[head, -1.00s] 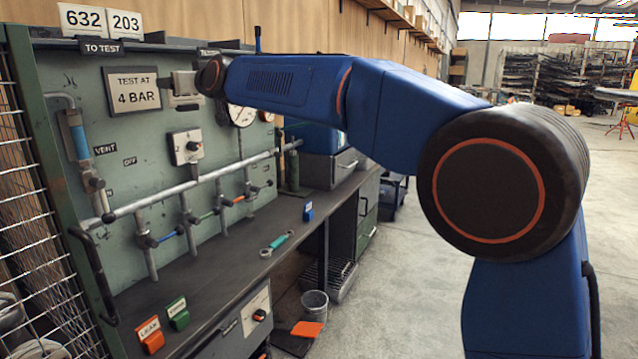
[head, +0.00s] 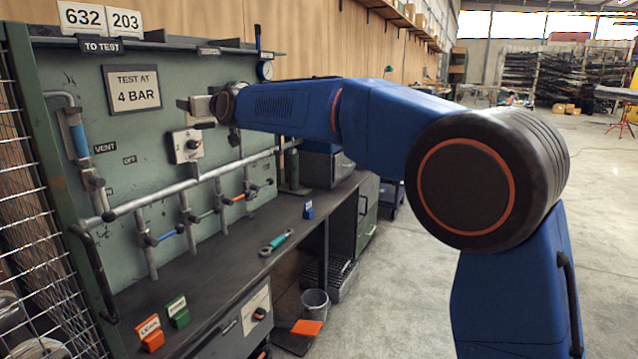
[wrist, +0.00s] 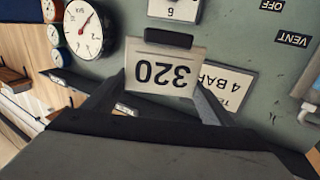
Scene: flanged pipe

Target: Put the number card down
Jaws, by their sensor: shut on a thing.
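The number card (wrist: 160,72), white with dark digits that appear to read 320, is upside down in the wrist view. My gripper (wrist: 165,92) is shut on it, with a finger at each side. The card's details are hard to make out there. Two other number cards, 632 (head: 82,18) and 203 (head: 125,22), stand on the panel's top ledge above the "TO TEST" label (head: 101,45).
The pipe with several valves (head: 185,190) runs across the panel below my gripper. A wrench (head: 276,242) and small coloured blocks (head: 178,311) lie on the dark bench (head: 225,250). A wire mesh (head: 35,220) stands at the left. A round gauge (wrist: 84,28) is near my gripper.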

